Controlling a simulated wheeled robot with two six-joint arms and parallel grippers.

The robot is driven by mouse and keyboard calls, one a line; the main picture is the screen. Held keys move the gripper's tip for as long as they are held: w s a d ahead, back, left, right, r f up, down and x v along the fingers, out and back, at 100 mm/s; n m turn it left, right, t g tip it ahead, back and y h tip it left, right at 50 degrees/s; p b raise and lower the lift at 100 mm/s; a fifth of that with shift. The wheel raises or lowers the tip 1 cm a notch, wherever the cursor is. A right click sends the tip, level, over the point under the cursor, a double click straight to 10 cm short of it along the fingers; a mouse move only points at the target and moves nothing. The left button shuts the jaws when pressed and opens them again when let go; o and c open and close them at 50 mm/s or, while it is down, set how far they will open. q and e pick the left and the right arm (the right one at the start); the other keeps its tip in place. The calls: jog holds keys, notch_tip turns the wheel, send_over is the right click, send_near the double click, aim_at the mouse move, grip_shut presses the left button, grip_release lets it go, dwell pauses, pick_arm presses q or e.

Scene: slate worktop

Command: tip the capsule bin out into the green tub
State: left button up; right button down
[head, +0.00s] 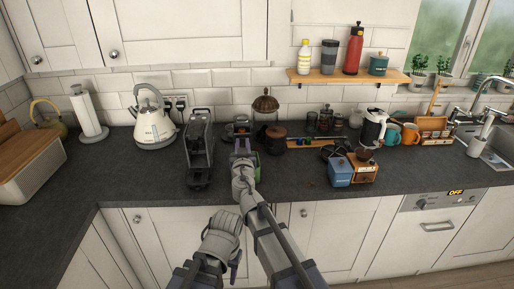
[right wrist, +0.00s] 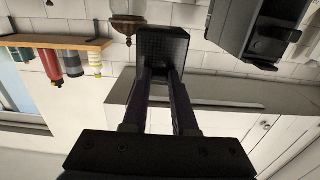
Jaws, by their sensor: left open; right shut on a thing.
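The capsule bin (right wrist: 163,45) is a black box in the right wrist view. My right gripper (right wrist: 160,85) is shut on it, with the two fingers against its near side. In the head view this gripper (head: 242,150) is over the worktop, right of the coffee machine, and my arm hides much of what it holds. A sliver of green, apparently the green tub (head: 258,172), shows beside my right wrist; the rest is hidden. Whether anything has dropped into it cannot be seen. My left gripper (head: 235,262) is open and low, in front of the cabinets, away from both.
The dark coffee machine (head: 199,150) stands left of my right gripper and shows in the right wrist view (right wrist: 258,30). A dark pot (head: 275,140) stands close to the right. A blue box (head: 340,172) and wooden grinder (head: 362,168) stand further right. The front left worktop is clear.

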jog(key=shift+w+d+r, duration=0.3)
jog(key=shift+w, duration=0.2)
pick_arm(q)
notch_tip(320, 180, down, 7)
jog(key=d+b, duration=0.1)
jog(key=b, duration=0.6)
jog(key=shift+w, duration=0.35)
pick_arm(e)
notch_tip(320, 180, down, 8)
jog(key=d+n, duration=0.1)
jog(key=n, duration=2.7)
jog(key=shift+d+r+n, duration=0.15)
jog(key=shift+r+n, duration=0.05)
jog(key=shift+n, duration=0.1)
pick_arm(q)
jog(key=shift+d, duration=0.1)
jog(key=shift+r, duration=0.1)
pick_arm(e)
jog(key=shift+r, duration=0.1)
